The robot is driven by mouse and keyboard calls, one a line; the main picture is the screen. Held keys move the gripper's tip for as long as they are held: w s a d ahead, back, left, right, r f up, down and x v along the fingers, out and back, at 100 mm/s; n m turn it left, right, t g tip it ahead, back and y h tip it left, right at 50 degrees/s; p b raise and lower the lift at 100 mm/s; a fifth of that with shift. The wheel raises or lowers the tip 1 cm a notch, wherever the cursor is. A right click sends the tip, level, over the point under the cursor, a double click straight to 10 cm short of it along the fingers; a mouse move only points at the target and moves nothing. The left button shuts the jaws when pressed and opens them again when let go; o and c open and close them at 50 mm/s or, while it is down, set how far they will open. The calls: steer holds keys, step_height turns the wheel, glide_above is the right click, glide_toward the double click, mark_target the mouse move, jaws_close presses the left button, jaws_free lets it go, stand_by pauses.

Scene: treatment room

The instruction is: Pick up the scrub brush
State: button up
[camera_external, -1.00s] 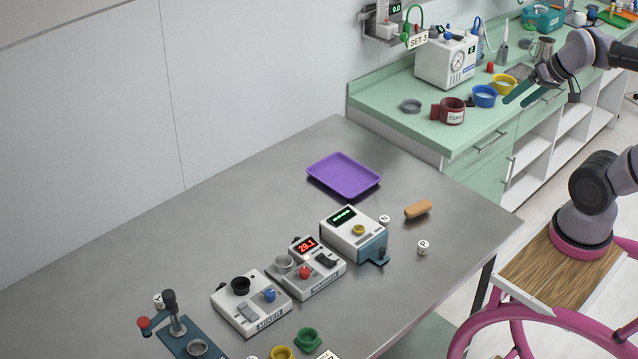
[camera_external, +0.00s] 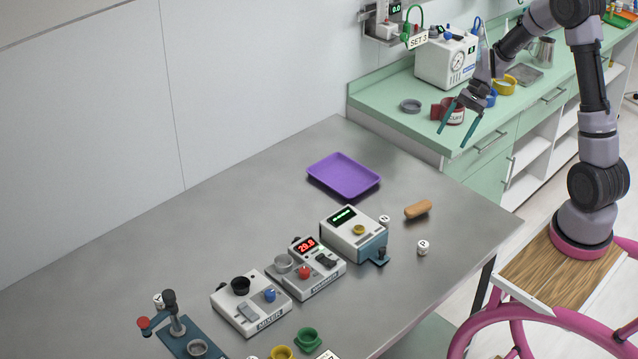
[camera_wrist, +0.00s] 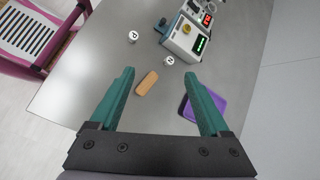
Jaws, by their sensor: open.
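The scrub brush (camera_external: 418,209) is a small tan, rounded block lying on the grey metal table near its right edge. In the wrist view the brush (camera_wrist: 147,83) lies on the table, seen between my two teal fingers and nearer the left one. My gripper (camera_external: 455,133) is open and empty, pointing down in the air well above and behind the brush, in front of the green counter. In the wrist view my gripper (camera_wrist: 162,76) shows its fingers spread wide, touching nothing.
A purple tray (camera_external: 344,175) lies left of the brush. The green counter (camera_external: 395,92) behind holds a red cuff (camera_external: 449,108), bowls and a gauge box.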

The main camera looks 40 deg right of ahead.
steer(key=w+d+f+m+y, duration=0.2)
steer(key=w+f+m+y, duration=0.15)
steer(key=f, duration=0.75)
steer(key=m+t+y, duration=0.2)
steer(key=m, duration=0.3)
glide_toward(423, 204)
steer(key=shift+w+a+r+n+h, duration=0.15)
steer(key=shift+w+a+n+h, duration=0.15)
steer(key=shift+a, duration=0.25)
steer(key=shift+a+f, duration=0.15)
steer(key=shift+f, duration=0.2)
steer(key=shift+t, duration=0.3)
steer(key=x, duration=0.9)
steer(key=shift+s+a, duration=0.3)
steer(key=shift+s, duration=0.1)
steer(key=shift+w+a+f, duration=0.15)
steer(key=shift+a+f, duration=0.05)
steer(key=shift+a, duration=0.25)
jaws_close()
